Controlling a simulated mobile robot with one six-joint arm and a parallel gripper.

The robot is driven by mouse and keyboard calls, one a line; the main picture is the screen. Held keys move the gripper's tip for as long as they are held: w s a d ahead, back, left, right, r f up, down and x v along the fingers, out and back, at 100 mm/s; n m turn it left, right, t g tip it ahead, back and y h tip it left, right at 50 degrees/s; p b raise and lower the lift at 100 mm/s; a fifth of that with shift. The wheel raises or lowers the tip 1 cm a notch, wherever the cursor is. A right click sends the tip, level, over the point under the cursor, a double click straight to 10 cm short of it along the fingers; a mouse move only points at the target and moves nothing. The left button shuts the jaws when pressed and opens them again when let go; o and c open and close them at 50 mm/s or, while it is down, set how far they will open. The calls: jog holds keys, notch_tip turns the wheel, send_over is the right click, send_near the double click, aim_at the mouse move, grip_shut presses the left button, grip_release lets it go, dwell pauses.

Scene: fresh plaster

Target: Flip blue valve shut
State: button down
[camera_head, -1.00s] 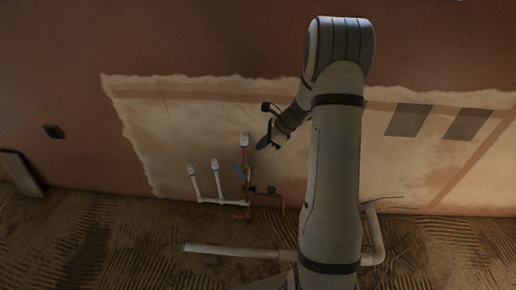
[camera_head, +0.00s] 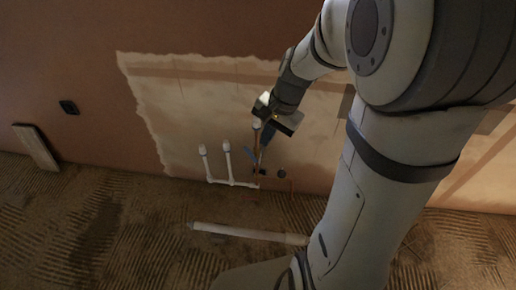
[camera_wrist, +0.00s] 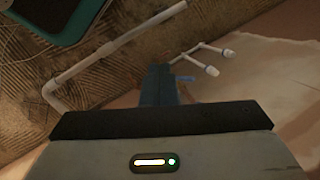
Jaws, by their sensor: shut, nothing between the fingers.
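The blue valve handle (camera_head: 249,153) is on the copper pipe at the wall, low beside the white capped pipes. It is small, and its exact angle is hard to tell. In the wrist view a small blue piece, likely this handle (camera_wrist: 187,79), shows just right of my fingers. My gripper (camera_head: 263,155) points down in front of the copper pipe, its fingers close to the right of the handle and hiding part of the pipe. In the wrist view my fingers (camera_wrist: 159,72) are together and empty. I cannot tell whether they touch the handle.
White capped pipes (camera_head: 228,163) stand left of the valve. A loose white pipe (camera_head: 245,233) lies on the ridged floor. A board (camera_head: 37,147) leans on the wall at left, near a dark wall box (camera_head: 68,107). A small dark round fitting (camera_head: 282,173) is right of the valve.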

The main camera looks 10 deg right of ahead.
jog(key=s+r+n+h, duration=0.3)
jog(key=s+n, duration=0.5)
jog(key=s, duration=0.4)
jog(key=shift+d+r+n+t, duration=0.25)
jog(key=shift+r+n+t, duration=0.1)
jog(key=shift+n+t, duration=0.05)
